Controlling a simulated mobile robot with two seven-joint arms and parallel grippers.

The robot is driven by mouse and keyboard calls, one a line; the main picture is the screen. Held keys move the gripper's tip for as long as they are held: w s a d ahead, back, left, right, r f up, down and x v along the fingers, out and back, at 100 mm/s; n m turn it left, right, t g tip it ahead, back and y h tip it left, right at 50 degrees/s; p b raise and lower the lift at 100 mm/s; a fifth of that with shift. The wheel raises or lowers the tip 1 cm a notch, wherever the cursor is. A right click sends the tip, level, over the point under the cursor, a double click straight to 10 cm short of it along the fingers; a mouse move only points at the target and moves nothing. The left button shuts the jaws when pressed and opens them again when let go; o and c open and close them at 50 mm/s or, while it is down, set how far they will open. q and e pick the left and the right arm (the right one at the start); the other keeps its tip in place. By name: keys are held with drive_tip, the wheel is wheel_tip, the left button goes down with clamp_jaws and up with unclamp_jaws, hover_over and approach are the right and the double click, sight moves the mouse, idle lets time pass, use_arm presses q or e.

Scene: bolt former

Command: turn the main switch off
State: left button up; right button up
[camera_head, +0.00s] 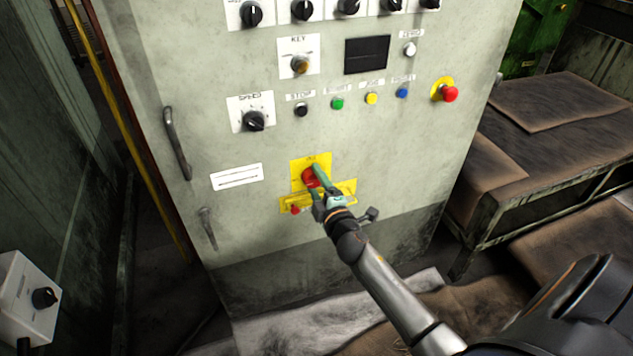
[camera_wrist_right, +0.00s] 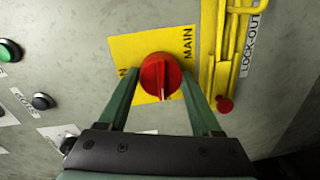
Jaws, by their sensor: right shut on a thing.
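The main switch (camera_head: 309,178) is a red round knob with a raised grip on a yellow plate (camera_head: 298,163), low on the grey cabinet front. In the right wrist view the red knob (camera_wrist_right: 161,75) sits between the two green fingers, on the yellow plate (camera_wrist_right: 184,42) lettered "MAIN". My right gripper (camera_head: 319,181) is at the switch, its fingers shut on the knob from both sides. The gripper also shows in the right wrist view (camera_wrist_right: 160,85). The knob's ridge points toward the gripper in that view. My left gripper is not in view.
A yellow lock-out bracket (camera_head: 345,190) with a small red knob (camera_head: 295,210) sits just below the switch. Above are several buttons, a red emergency stop (camera_head: 449,94), a key switch (camera_head: 300,65) and black dials. A door handle (camera_head: 177,143) stands out at left.

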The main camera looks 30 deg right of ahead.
drive_tip(key=shift+n, duration=0.4)
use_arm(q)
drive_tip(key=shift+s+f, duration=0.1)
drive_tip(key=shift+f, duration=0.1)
use_arm(e)
drive_tip(key=o, duration=1.4)
drive_tip(key=shift+c, duration=0.2)
drive_tip(key=shift+s+a, duration=0.15)
drive_tip(key=shift+s, duration=0.45)
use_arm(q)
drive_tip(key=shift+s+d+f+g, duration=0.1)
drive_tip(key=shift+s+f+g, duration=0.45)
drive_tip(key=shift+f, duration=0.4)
use_arm(e)
drive_tip(key=v, duration=1.1)
